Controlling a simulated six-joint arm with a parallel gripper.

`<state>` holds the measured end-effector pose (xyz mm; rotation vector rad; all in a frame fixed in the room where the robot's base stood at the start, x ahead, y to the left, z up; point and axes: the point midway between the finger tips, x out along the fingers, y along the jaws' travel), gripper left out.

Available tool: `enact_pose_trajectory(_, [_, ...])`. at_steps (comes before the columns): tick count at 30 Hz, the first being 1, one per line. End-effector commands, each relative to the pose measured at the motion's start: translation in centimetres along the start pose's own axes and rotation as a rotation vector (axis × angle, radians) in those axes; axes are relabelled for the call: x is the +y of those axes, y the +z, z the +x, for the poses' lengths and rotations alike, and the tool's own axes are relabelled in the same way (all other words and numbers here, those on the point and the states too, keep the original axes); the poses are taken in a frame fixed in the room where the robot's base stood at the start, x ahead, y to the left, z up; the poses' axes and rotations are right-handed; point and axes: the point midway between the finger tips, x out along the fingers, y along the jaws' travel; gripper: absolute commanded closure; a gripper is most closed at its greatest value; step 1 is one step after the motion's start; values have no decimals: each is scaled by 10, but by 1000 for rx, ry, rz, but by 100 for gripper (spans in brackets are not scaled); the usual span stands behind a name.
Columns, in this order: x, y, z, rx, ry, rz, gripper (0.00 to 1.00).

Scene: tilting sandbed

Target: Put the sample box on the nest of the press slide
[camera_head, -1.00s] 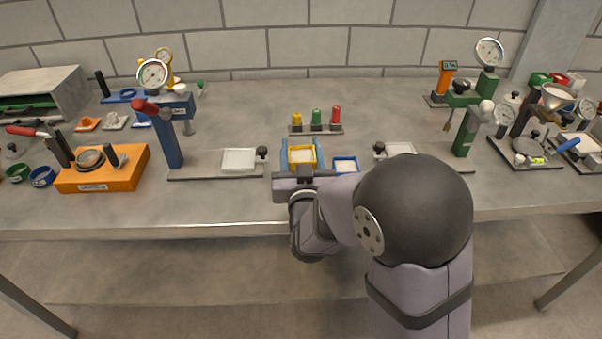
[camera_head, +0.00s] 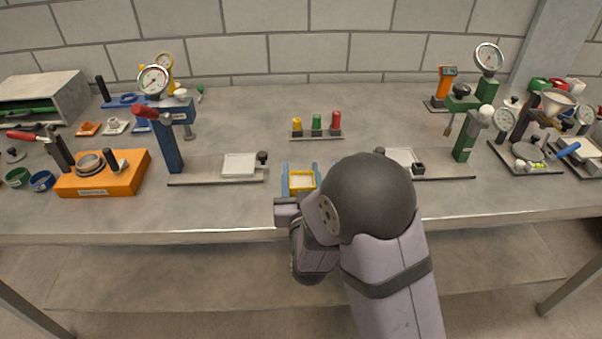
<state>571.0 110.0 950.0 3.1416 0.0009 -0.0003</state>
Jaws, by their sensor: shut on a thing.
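The sample box appears to be the small yellow-rimmed box (camera_head: 302,181) with pale contents, near the table's front edge. My gripper (camera_head: 301,178) is shut on it, with a blue finger on each side. I cannot tell whether the box touches the table. Two presses have slides with pale square nests: the blue press (camera_head: 169,146) with its nest (camera_head: 239,165) to the left, and the green press (camera_head: 466,134) with its nest (camera_head: 401,157) to the right. Both nests look empty. My arm hides the table just right of the box.
A rack with yellow, green and red pegs (camera_head: 316,126) stands behind the box. An orange block (camera_head: 103,174) is at the left. Scales and a funnel stand (camera_head: 540,130) crowd the right. The table between the pegs and the box is clear.

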Motion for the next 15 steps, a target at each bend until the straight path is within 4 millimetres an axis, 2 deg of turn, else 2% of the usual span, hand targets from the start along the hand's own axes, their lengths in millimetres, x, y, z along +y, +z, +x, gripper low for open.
enact_pose_trajectory(9, [0,4,0,3,0,1,82])
enact_pose_trajectory(10, [0,4,0,0,0,0,46])
enact_pose_trajectory(12, [0,3,0,0,0,0,34])
enact_pose_trajectory(15, [0,3,0,0,0,0,34])
